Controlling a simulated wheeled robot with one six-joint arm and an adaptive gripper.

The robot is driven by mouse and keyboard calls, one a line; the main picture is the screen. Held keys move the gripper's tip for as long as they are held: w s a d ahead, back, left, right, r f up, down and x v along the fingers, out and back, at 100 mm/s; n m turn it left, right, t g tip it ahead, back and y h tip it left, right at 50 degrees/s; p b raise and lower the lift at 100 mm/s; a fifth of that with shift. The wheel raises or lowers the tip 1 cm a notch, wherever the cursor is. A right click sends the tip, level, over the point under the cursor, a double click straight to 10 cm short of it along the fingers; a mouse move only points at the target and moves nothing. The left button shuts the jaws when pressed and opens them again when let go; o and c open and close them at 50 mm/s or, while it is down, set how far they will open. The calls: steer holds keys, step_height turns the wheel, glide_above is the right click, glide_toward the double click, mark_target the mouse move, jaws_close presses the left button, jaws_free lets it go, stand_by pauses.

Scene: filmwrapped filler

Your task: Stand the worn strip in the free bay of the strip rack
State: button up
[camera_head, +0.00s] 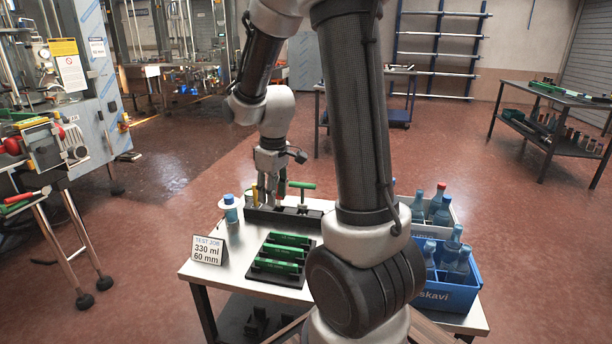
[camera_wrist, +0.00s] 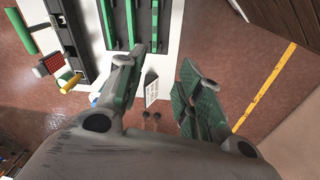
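The black strip rack (camera_head: 262,275) lies on the table and holds three green strips (camera_head: 283,252) side by side. Its strips also show at the top of the wrist view (camera_wrist: 131,22). I cannot tell which strip is the worn one, and the free bay is not clear to see. My gripper (camera_head: 268,196) is above the table by the long black holder behind the strip rack. In the wrist view my gripper (camera_wrist: 163,75) has its two green-padded fingers apart, with nothing seen held between them.
The black holder (camera_head: 315,216) carries a green T-handled tool (camera_head: 300,186) and a yellow-handled one (camera_head: 254,194). A blue-capped bottle (camera_head: 230,210) and a job sign (camera_head: 208,250) stand at the table's left. A blue crate (camera_head: 447,291) of bottles is at the right, partly behind my arm.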

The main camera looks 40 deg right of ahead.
steer(key=s+a+r+m+t, duration=0.1)
steer(key=s+r+m, duration=0.1)
steer(key=s+r, duration=0.5)
steer(key=s+a+r+m+t, duration=0.1)
steer(key=s+a+r+m, duration=0.1)
steer(key=s+r, duration=0.5)
steer(key=s, duration=0.5)
steer(key=shift+s+r+m+t, duration=0.2)
steer(key=shift+r+m+t, duration=0.1)
steer(key=shift+r+m, duration=0.1)
